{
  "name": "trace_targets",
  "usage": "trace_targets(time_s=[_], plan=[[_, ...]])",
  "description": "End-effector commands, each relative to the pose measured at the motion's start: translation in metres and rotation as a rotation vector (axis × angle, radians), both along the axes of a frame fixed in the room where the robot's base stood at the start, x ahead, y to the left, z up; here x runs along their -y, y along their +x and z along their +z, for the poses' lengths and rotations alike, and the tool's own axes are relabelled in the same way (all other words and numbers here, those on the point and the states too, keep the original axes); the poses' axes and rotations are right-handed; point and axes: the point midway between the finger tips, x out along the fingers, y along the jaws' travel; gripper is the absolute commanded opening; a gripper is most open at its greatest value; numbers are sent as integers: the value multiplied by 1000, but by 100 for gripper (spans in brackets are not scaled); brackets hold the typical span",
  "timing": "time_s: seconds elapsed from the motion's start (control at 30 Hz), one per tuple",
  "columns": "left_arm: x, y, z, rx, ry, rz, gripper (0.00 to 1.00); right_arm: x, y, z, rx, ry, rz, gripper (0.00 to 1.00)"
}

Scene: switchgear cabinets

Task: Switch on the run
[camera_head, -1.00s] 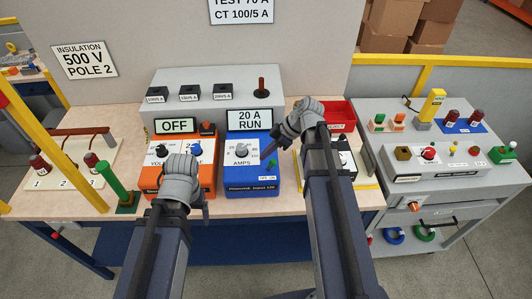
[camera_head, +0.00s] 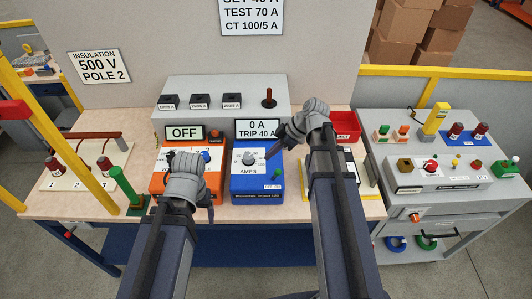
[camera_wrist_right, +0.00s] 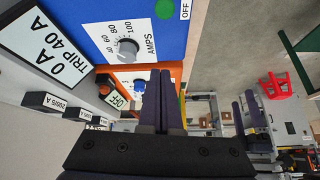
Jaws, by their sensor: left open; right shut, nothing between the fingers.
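The blue injection unit (camera_head: 244,185) stands on the bench. Its display (camera_head: 258,129) reads "0 A TRIP 40 A". On its front are a grey AMPS knob (camera_head: 249,158) and a small green control (camera_head: 278,175) above an OFF/ON label. In the right wrist view the AMPS knob (camera_wrist_right: 127,47) and green control (camera_wrist_right: 164,8) show close up, with OFF beside the control. My right gripper (camera_head: 268,156) is shut and empty, just in front of the unit's right side; its fingers (camera_wrist_right: 161,80) show together. My left gripper (camera_head: 210,214) is open before the orange unit, partly hidden by its wrist.
The orange unit (camera_head: 160,184) reads OFF on its display (camera_head: 184,133). A grey box (camera_head: 221,92) with several black terminals stands behind. A red tray (camera_head: 346,124) is right. A green post (camera_head: 123,186) stands left. A wall sign (camera_head: 252,17) shows TEST 70 A.

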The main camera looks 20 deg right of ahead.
Motion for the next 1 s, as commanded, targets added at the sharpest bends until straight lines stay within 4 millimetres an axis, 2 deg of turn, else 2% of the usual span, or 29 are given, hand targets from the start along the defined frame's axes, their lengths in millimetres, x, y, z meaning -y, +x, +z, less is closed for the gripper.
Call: trace_targets(time_s=[0.03, 0.1, 0.3, 0.87, 1.0], plan=[[0, 0, 16, 0, 0, 1, 81, 9, -3, 16, -1, 0, -4, 0], [0, 0, 25, -1, 0, 0, 81, 19, -7, 25, -2, 1, -3, 0], [0, 0, 39, -2, 1, -3, 81, 37, -14, 39, -1, 0, -1, 0], [0, 0, 39, -2, 1, -3, 81, 39, -15, 39, -1, 0, 1, 0], [0, 0, 27, -2, 1, -3, 81, 24, -20, 23, -46, -16, -15, 0]])
